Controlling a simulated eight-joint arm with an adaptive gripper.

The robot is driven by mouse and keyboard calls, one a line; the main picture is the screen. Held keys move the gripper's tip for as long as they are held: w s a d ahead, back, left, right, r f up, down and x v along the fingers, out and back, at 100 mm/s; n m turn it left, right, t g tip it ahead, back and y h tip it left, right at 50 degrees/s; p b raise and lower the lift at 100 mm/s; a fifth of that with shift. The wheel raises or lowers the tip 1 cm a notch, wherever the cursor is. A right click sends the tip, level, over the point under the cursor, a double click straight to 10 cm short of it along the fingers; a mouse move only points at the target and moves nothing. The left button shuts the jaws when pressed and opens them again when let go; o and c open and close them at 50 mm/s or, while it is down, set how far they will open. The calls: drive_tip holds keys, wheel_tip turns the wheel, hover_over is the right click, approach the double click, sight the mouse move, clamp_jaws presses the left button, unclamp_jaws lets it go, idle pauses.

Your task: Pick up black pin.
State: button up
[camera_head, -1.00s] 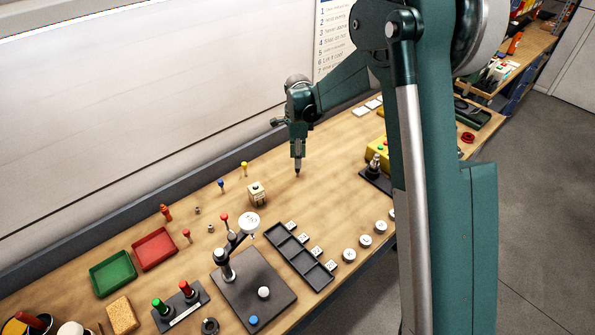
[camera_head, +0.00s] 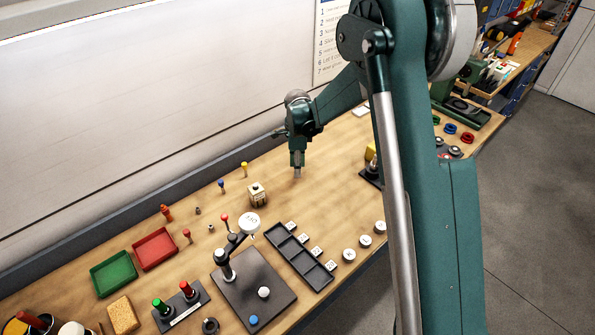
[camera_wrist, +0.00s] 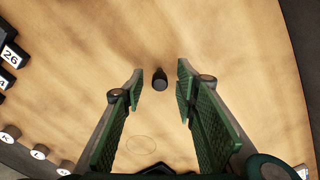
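A small black pin (camera_wrist: 160,80) stands on the wooden bench and shows in the wrist view between the ends of my gripper's fingers. My gripper (camera_wrist: 159,88) is open, with one green ridged finger on each side of the pin and a gap to each. Neither finger appears to touch the pin. In the head view my gripper (camera_head: 297,172) points down at the bench top, and the pin cannot be made out there.
A cream block (camera_head: 257,195) stands left of my gripper, with a yellow-topped pin (camera_head: 244,169) and a blue-topped pin (camera_head: 221,186) behind it. A dark slotted tray (camera_head: 300,257) lies nearer the front edge. The bench around the pin is clear.

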drive_tip(key=shift+f, duration=0.35)
idle(0.3)
clamp_jaws()
